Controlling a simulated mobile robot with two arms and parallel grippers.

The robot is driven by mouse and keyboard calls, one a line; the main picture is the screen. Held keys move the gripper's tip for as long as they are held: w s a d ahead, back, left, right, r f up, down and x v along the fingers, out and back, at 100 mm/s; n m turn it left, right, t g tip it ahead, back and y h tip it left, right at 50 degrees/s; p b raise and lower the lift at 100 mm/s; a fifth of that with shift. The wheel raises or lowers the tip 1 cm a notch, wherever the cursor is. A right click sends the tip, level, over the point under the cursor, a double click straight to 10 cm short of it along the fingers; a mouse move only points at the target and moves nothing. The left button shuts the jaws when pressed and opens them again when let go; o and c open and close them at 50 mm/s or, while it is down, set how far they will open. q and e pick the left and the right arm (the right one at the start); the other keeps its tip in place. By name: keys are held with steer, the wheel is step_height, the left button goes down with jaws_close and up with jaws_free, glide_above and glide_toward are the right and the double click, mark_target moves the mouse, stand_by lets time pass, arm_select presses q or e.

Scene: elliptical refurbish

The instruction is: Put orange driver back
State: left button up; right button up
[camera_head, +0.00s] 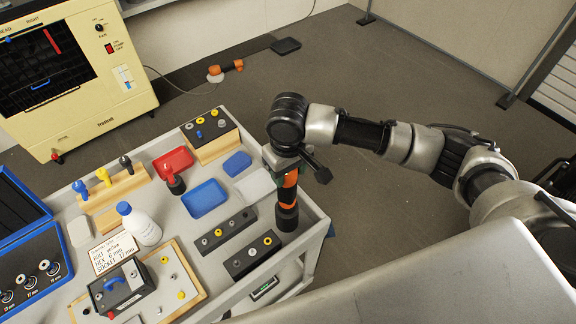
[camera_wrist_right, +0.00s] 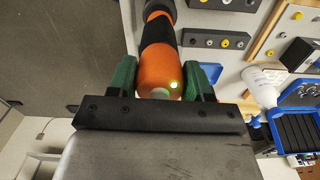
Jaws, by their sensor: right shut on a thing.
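The orange driver (camera_head: 288,200) has an orange body with black bands. It stands roughly upright at the right edge of the grey cart top, under my right wrist. My right gripper (camera_head: 287,165) is shut on its upper end. In the right wrist view the driver (camera_wrist_right: 160,70) lies between the green fingers of my right gripper (camera_wrist_right: 160,80). I cannot tell whether its black lower end touches the cart. My left gripper is not in view.
The cart (camera_head: 312,215) holds two dark blocks with round inserts (camera_head: 250,255), a blue tray (camera_head: 205,199), a red tray (camera_head: 173,162), a white bottle (camera_head: 142,228) and a wooden rack (camera_head: 115,188). A beige machine (camera_head: 120,70) stands behind. Another orange tool (camera_head: 226,70) lies on the floor.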

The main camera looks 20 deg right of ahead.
steer(key=o, duration=1.4)
steer(key=shift+c, duration=0.2)
step_height(320, 180, up, 11)
steer(key=shift+f+b, duration=0.1)
steer(key=shift+b, duration=0.85)
